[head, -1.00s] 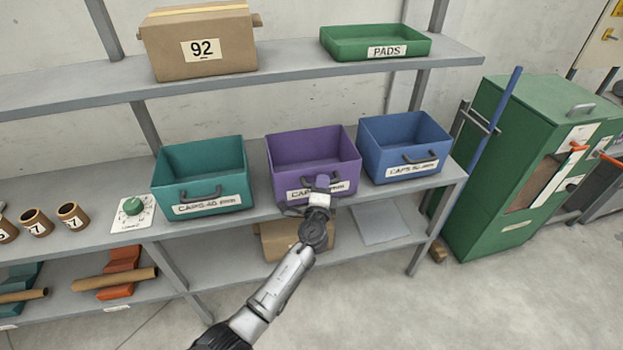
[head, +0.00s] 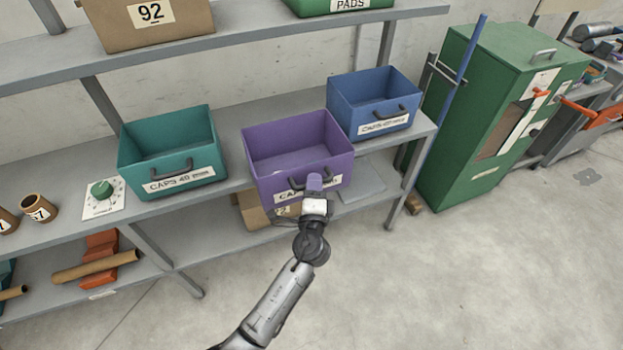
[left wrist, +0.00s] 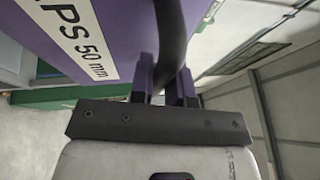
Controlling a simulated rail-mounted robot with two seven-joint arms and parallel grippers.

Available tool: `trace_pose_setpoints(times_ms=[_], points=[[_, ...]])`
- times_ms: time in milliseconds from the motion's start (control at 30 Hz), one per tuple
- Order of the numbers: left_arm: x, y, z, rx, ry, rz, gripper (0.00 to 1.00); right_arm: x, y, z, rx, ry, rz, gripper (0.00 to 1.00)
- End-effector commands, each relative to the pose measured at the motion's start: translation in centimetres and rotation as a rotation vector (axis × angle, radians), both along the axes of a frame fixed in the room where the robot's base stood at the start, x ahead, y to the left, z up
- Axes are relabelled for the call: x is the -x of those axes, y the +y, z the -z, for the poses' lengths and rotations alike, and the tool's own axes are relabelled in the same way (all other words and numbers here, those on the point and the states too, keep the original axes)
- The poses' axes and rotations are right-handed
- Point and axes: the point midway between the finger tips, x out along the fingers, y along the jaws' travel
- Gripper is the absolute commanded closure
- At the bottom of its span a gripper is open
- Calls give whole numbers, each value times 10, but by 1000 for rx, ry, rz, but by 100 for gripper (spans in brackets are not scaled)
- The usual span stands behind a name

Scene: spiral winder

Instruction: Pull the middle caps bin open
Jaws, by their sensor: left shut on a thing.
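The middle caps bin is the purple one (head: 258,158), between a teal caps bin (head: 140,158) and a blue caps bin (head: 345,102) on the middle shelf. It sticks out past the shelf's front edge, and its visible inside looks empty. My left gripper (head: 314,183) is shut on the bin's dark handle (left wrist: 172,35) at its front face, partly covering the label. In the left wrist view the handle runs between the two fingers, beside the purple front with its "50 mm" label (left wrist: 75,40). My right gripper is not in view.
The teal and blue bins sit back on the shelf (head: 235,185) on either side. A cardboard box (head: 250,213) is on the lower shelf beneath the purple bin. A green cabinet (head: 500,100) stands at the right. The floor in front is clear.

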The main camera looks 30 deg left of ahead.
Motion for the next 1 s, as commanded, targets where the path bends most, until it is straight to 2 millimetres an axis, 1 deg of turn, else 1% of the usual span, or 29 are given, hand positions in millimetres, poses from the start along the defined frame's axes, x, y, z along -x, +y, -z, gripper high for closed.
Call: trace_pose_setpoints(times_ms=[267, 300, 533, 833, 933, 1000], points=[[0, 0, 0, 0, 0, 1, 100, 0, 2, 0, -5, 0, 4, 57], [0, 0, 0, 0, 0, 1, 80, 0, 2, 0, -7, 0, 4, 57], [0, 0, 0, 0, 0, 1, 59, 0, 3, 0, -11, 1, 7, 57], [3, -2, 1, 0, 0, 1, 59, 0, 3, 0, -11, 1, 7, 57], [11, -6, 4, 1, 2, 2, 59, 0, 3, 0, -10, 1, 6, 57], [20, -11, 5, 1, 2, 3, 59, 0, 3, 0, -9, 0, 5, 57]])
